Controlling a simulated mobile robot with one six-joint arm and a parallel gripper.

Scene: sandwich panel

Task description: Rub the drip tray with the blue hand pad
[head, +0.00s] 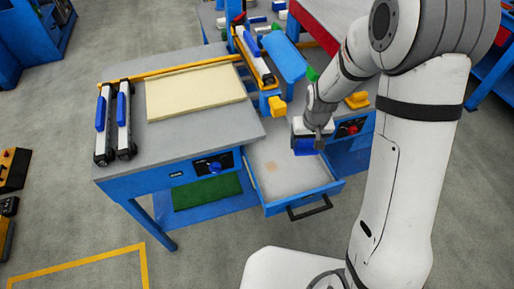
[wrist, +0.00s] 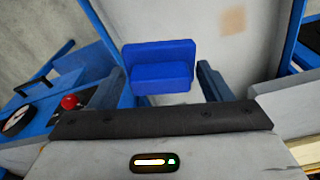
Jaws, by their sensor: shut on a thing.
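The blue hand pad (head: 305,147) is held in my gripper (head: 311,138) over the right part of the drip tray. In the wrist view the pad (wrist: 158,70) sits between the two dark fingers of my gripper (wrist: 162,80). The drip tray (head: 296,183) is a pale, shallow, pulled-out tray with blue walls and a dark front handle. A faint brown stain (head: 271,166) lies on its floor left of the pad; it also shows at the upper right of the wrist view (wrist: 232,20). I cannot tell whether the pad touches the tray floor.
A grey worktop (head: 215,128) with a cream panel (head: 196,90) and two rail-like tools (head: 113,122) is left of the tray. A control panel with a red knob (head: 351,127) is to the right. A yellow block (head: 277,106) is behind the tray. Floor in front is clear.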

